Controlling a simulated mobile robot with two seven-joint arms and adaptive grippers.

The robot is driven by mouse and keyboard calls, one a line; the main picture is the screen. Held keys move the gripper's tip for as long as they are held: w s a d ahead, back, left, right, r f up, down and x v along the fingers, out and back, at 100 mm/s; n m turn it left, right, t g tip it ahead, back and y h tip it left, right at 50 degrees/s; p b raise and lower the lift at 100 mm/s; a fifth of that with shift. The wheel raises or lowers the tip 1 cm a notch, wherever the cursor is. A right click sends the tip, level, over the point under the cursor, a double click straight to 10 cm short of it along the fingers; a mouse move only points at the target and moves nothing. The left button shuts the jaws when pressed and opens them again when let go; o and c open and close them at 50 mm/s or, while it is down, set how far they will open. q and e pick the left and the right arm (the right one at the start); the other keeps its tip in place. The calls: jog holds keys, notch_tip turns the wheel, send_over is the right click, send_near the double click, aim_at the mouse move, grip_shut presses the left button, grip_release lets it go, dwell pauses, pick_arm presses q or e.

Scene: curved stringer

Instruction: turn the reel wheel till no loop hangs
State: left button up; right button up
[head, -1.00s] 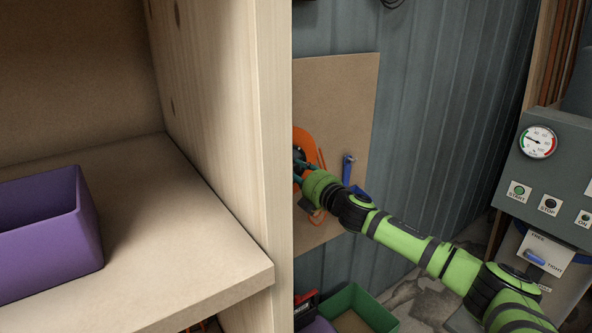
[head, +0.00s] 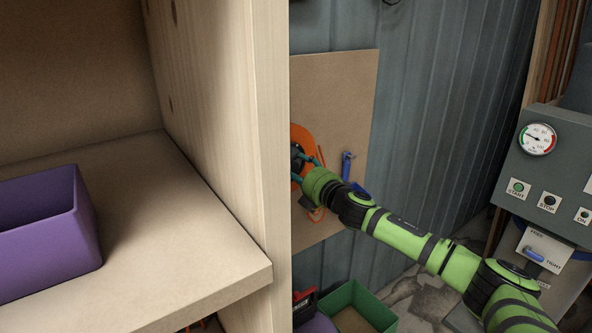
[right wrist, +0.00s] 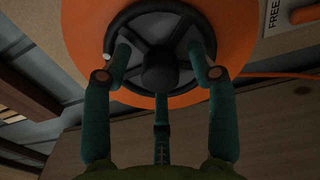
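The orange reel (head: 307,136) is mounted on a tan board and is partly hidden by the shelf upright and my right gripper. In the right wrist view its black spoked wheel (right wrist: 139,17) fills the top middle, with a round dark hub (right wrist: 160,72). My right gripper (head: 303,166) is at the wheel. In the right wrist view its teal fingers (right wrist: 160,62) stand apart around the hub, two tips over the gaps between spokes and a third below; contact is unclear. An orange line (right wrist: 275,75) runs off right; a short orange curve (head: 318,215) shows below the gripper. My left gripper is out of view.
A wooden shelf (head: 262,120) with a purple bin (head: 45,250) blocks the left. A blue lever (head: 347,165) is on the board. A green bin (head: 372,308) stands below. A control panel (head: 560,170) with gauge and a FREE/TIGHT plate (head: 545,248) is at right.

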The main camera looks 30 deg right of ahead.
jog(key=shift+s, duration=0.2)
jog(key=s+d, duration=0.1)
jog(key=s, duration=1)
jog(key=shift+s+d, duration=0.3)
jog(key=shift+d, duration=0.05)
